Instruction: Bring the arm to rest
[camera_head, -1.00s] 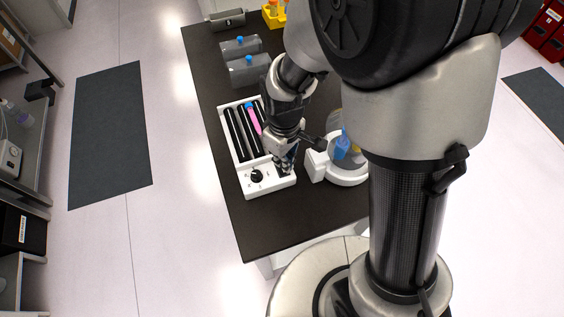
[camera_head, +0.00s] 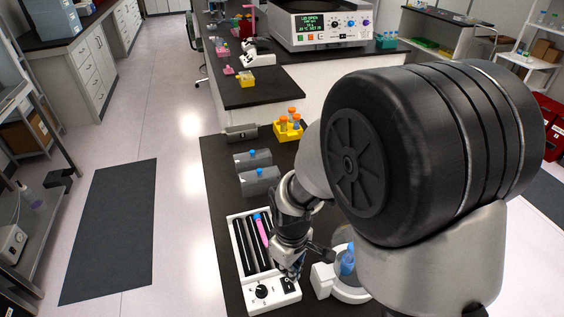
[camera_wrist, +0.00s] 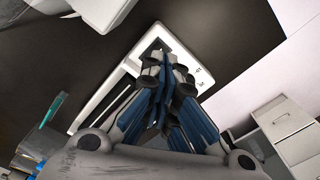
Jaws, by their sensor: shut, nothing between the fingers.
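My gripper (camera_head: 287,266) hangs over the near right part of a white tube roller (camera_head: 261,291), close to its control panel with a black knob. The wrist view shows my gripper (camera_wrist: 160,100) with its fingers together and nothing between them, above the white edge of the roller (camera_wrist: 100,100). I cannot tell whether the fingertips touch the panel. A tube with pink contents and a blue cap (camera_head: 261,229) lies on the black rollers, left of my gripper.
A white round device (camera_head: 323,279) with a blue item (camera_head: 347,262) stands right of my gripper. Two grey blue-capped bottles (camera_head: 260,181) and a yellow rack (camera_head: 288,131) stand behind on the dark bench (camera_head: 215,160). A large centrifuge (camera_head: 321,25) sits farther back.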

